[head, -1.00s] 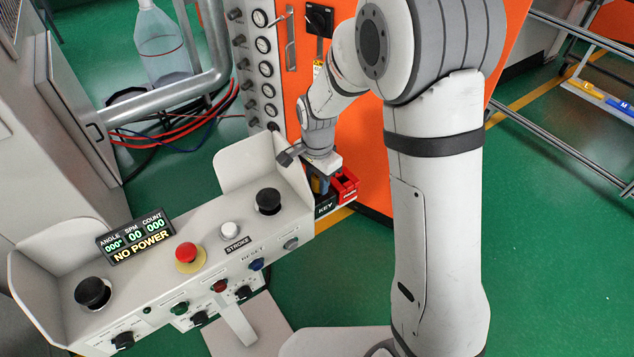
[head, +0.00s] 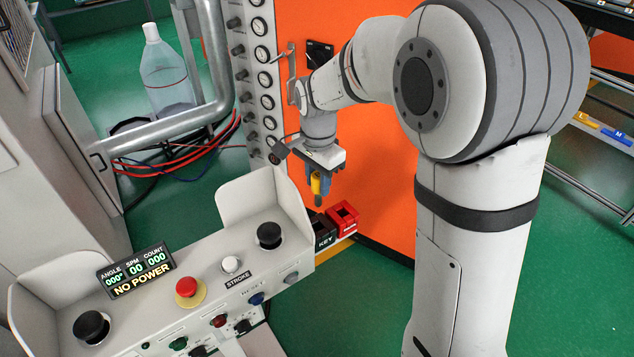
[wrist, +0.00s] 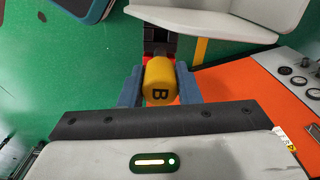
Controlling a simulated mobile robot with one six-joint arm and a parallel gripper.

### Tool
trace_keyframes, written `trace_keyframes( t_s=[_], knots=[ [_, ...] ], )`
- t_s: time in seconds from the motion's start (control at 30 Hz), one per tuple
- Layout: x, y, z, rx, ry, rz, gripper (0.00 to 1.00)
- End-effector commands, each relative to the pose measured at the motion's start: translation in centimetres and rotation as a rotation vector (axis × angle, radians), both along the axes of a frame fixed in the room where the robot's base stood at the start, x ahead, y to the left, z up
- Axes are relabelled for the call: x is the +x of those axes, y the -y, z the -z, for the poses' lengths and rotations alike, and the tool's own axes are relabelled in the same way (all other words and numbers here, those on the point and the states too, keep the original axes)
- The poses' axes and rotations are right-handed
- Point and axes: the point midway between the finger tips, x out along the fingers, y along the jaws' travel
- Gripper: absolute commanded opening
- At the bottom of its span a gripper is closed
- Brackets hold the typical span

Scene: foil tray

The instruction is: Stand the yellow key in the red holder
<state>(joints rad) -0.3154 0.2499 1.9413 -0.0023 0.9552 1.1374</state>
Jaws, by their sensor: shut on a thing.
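My gripper (head: 319,186) is shut on the yellow key (head: 315,184), which hangs roughly upright in the air. In the wrist view the key's yellow head (wrist: 158,80), marked "B", sits between the two blue-grey fingers. The red holder (head: 343,216) is a small open box low at the end of the console, against the orange panel. It is below and a little right of the key, which is apart from it. A black holder (head: 325,234) marked "KEY" stands directly beside the red one, on its left. In the wrist view the key hides most of the red holder.
The console's upright side guard (head: 262,205) stands left of the holders, with a black knob (head: 270,235) beside it. The orange panel (head: 385,180) rises close behind. A column of gauges (head: 262,78) is behind my gripper. Green floor is open at the lower right.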

Motion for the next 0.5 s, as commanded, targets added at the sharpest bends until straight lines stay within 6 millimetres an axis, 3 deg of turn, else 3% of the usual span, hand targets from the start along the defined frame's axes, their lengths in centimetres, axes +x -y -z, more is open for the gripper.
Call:
trace_keyframes(
  t_s=[0.5],
  knots=[
    [0.0, 0.0, -2.9, 0.001, 0.002, 0.001, 0.06]
  ],
)
